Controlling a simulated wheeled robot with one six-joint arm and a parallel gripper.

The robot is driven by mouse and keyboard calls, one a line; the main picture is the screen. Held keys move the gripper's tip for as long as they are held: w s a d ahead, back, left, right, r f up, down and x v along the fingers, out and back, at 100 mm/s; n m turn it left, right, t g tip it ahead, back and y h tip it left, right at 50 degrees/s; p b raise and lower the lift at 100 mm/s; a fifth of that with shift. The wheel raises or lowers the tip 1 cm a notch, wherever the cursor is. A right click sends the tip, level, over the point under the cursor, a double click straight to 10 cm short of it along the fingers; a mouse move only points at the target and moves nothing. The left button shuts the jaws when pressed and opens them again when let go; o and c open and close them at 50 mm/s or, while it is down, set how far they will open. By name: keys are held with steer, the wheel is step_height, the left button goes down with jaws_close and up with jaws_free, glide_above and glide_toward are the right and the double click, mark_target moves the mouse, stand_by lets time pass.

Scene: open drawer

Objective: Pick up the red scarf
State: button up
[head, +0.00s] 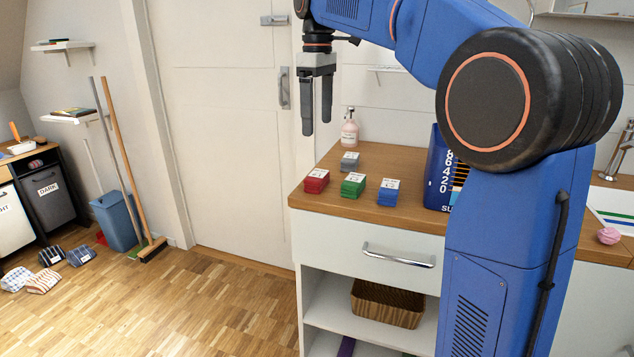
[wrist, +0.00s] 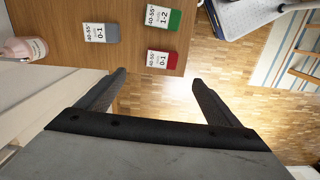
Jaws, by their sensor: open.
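The red scarf (head: 316,182) is a small folded red stack with a white label. It lies at the left front of the wooden counter top. In the wrist view the red scarf (wrist: 162,59) shows just beyond the gap between my fingers, near the counter edge. My gripper (head: 317,123) is open and empty, pointing down, well above the counter and not touching the scarf. Its two dark fingers also show spread in the wrist view (wrist: 158,78). A grey folded piece (head: 349,162), a green one (head: 353,186) and a blue one (head: 388,192) lie near the scarf.
A pink soap bottle (head: 349,130) stands at the back of the counter (head: 405,160). A blue box with numbers (head: 438,180) is to the right. The drawer below, with a metal handle (head: 398,255), looks shut. A door (head: 220,120) stands behind on the left.

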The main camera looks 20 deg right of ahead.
glide_above(317, 175)
steer(key=f, duration=0.9)
steer(key=shift+w+d+f, duration=0.15)
steer(key=shift+w+f, duration=0.05)
steer(key=shift+f, duration=0.2)
steer(key=shift+s+f, duration=0.15)
steer(key=shift+f, duration=2.5)
steer(key=c, duration=1.2)
